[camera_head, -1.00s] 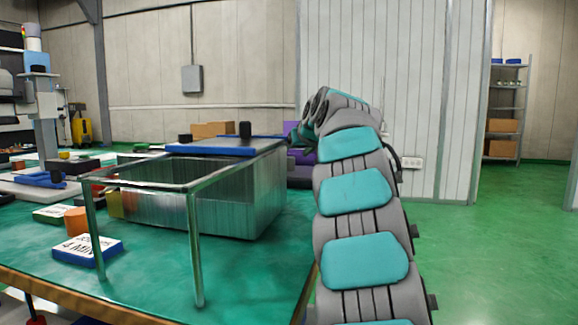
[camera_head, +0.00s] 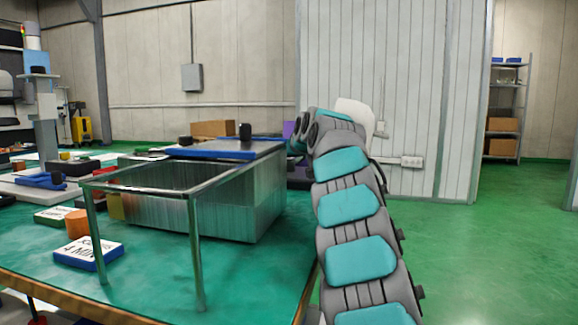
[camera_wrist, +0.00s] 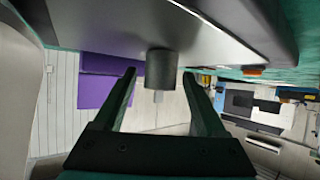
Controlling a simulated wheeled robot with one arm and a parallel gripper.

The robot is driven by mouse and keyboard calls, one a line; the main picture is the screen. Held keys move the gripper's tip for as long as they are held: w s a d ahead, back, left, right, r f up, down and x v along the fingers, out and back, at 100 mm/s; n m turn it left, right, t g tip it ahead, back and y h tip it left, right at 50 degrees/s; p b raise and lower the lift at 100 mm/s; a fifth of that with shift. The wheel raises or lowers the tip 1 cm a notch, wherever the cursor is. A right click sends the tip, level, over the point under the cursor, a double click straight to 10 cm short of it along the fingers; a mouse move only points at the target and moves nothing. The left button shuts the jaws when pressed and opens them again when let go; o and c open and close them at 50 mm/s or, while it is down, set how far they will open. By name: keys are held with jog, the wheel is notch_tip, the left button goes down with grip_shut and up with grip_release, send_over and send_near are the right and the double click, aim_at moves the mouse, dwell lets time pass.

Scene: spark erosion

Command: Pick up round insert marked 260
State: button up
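A dark grey cylinder, likely a round insert (camera_wrist: 160,68), stands on a metal surface in the wrist view, which looks upside down. No marking on it is readable. My gripper (camera_wrist: 159,76) is open, with one finger on each side of the cylinder's free end and visible gaps on both sides. In the head view a small black cylinder (camera_head: 245,131) stands upright on top of the metal tank (camera_head: 262,190), near its back edge. My arm comes in from the right, and its end is mostly hidden behind its own links there.
A blue-edged plate (camera_head: 205,153) lies on the tank top. A metal rail frame (camera_head: 195,245) stands in front of the tank. The floor at right is clear.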

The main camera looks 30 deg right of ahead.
grip_shut()
dwell(0.3)
dwell(0.3)
